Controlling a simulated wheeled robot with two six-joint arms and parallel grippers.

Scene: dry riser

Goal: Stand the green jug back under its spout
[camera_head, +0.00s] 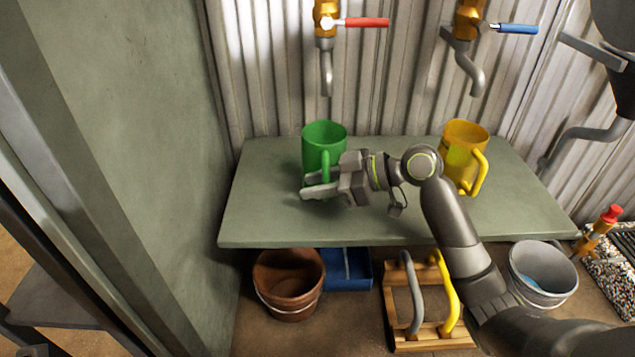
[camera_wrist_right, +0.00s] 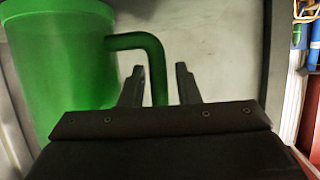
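The green jug (camera_head: 318,146) stands upright on the grey-green shelf (camera_head: 270,215), below the left spout (camera_head: 326,75) with the red lever. Its handle faces the front. My right gripper (camera_head: 318,186) is at the handle. In the right wrist view the handle of the green jug (camera_wrist_right: 62,75) runs down between the two fingertips of my right gripper (camera_wrist_right: 160,85), with a gap beside it, so the gripper looks open around it. The handle's lower end is hidden behind the gripper body. My left gripper is not in view.
A yellow jug (camera_head: 464,137) stands on the shelf at right, near the spout with the blue lever (camera_head: 515,28), close to my right arm. Below are a brown bucket (camera_head: 289,285), a blue tray (camera_head: 345,270), a wooden rack (camera_head: 435,338) and a grey bucket (camera_head: 541,270). The shelf's left front is clear.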

